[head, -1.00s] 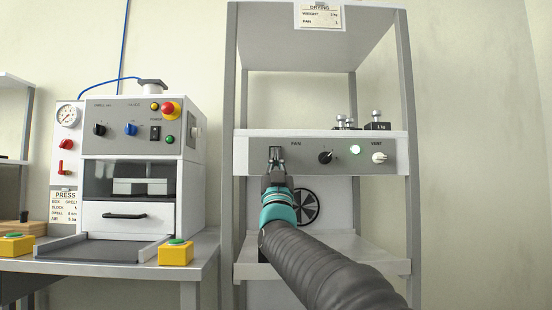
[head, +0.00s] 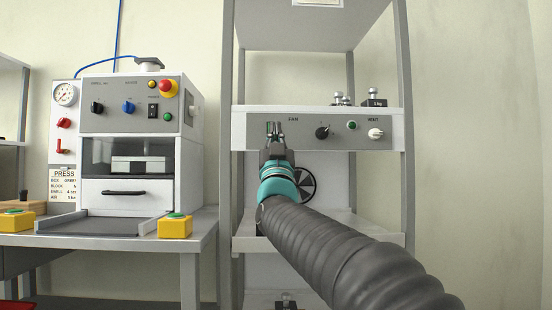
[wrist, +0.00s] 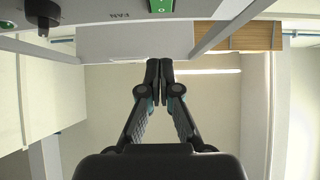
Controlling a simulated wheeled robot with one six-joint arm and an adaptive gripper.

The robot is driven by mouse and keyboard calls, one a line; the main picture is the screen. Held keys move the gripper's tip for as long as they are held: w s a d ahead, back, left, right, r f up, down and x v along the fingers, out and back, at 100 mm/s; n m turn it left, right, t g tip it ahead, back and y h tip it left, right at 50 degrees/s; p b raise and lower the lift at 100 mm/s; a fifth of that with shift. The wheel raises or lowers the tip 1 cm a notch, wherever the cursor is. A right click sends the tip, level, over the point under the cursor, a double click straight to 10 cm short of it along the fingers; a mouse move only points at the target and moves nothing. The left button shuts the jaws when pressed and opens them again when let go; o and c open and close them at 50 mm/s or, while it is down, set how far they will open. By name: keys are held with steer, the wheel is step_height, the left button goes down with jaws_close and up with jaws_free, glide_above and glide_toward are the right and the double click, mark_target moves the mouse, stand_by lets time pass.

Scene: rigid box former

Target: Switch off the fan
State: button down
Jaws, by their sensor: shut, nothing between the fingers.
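The fan's control panel (head: 298,140) runs across the front of the rack, with the word FAN on it. Its switch (head: 270,128) is left of that word, partly hidden behind my gripper; its green part shows at the top of the wrist view (wrist: 172,16). The panel's round lamp (head: 352,125) is dark green, unlit. The black fan (head: 306,183) sits below the panel, partly covered by my arm. My gripper (head: 275,131) is shut and empty, its tips in front of the switch; in the wrist view (wrist: 160,68) they are close together. I cannot tell whether they touch it.
A black knob (head: 322,132) and a white VENT knob (head: 375,133) are right of the switch. Weights (head: 374,99) stand on the shelf above the panel. Rack posts (head: 404,60) border the space. The press (head: 128,150) stands on a bench at the left.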

steer(key=s+r+v, duration=0.1)
steer(key=v, duration=0.6)
steer(key=shift+s+f, duration=0.2)
steer(key=shift+s, duration=0.15)
